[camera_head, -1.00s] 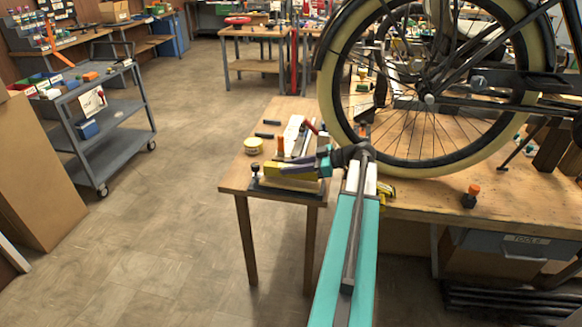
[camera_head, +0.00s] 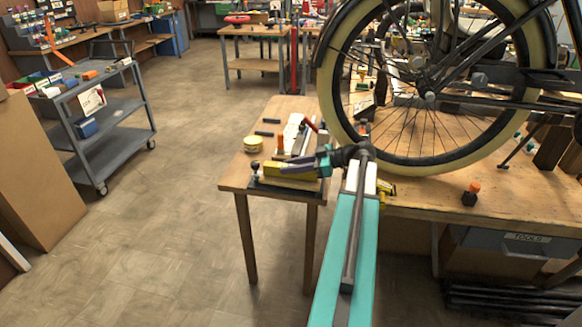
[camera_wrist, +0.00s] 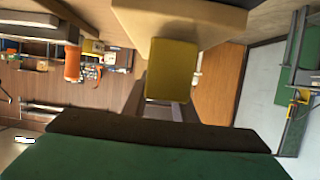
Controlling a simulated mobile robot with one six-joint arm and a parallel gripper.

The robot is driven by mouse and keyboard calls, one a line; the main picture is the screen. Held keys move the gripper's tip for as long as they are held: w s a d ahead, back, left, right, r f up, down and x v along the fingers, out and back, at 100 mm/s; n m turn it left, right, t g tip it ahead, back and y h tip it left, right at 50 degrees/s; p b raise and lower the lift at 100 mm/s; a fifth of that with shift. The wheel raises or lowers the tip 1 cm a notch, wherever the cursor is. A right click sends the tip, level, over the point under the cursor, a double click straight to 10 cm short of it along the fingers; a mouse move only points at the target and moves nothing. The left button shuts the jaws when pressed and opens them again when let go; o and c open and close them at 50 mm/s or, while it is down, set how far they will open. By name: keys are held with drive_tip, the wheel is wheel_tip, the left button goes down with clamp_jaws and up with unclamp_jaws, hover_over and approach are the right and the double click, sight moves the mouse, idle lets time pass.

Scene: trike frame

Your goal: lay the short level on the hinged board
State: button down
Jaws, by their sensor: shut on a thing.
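The short level (camera_head: 291,169) is yellow and lies in my gripper at the small table's front edge. It also shows in the wrist view as a yellow block (camera_wrist: 172,72). My gripper (camera_head: 284,163) reaches in from the right and is shut on it. The hinged board (camera_head: 288,189), with a dark base and a pale edge, is right under the level. A pale board face (camera_wrist: 185,20) fills the top middle of the wrist view. The gripper hides part of both, and I cannot tell whether the level touches the board.
A dark knob (camera_head: 255,166) stands at the board's left end. A yellow tape roll (camera_head: 253,143), dark bars (camera_head: 266,128) and an orange-topped item (camera_head: 280,144) lie behind. The bicycle wheel (camera_head: 340,105) stands close on the right.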

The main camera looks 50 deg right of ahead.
drive_tip(key=shift+f, duration=0.25)
drive_tip(key=c, duration=1.4)
unclamp_jaws()
drive_tip(key=shift+o, duration=0.2)
drive_tip(key=shift+s+d, duration=0.1)
drive_tip(key=b+v, duration=0.1)
drive_tip(key=v, duration=1.2)
drive_tip(key=shift+s, duration=0.3)
drive_tip(key=shift+d+r, duration=0.1)
drive_tip(key=shift+r, duration=0.15)
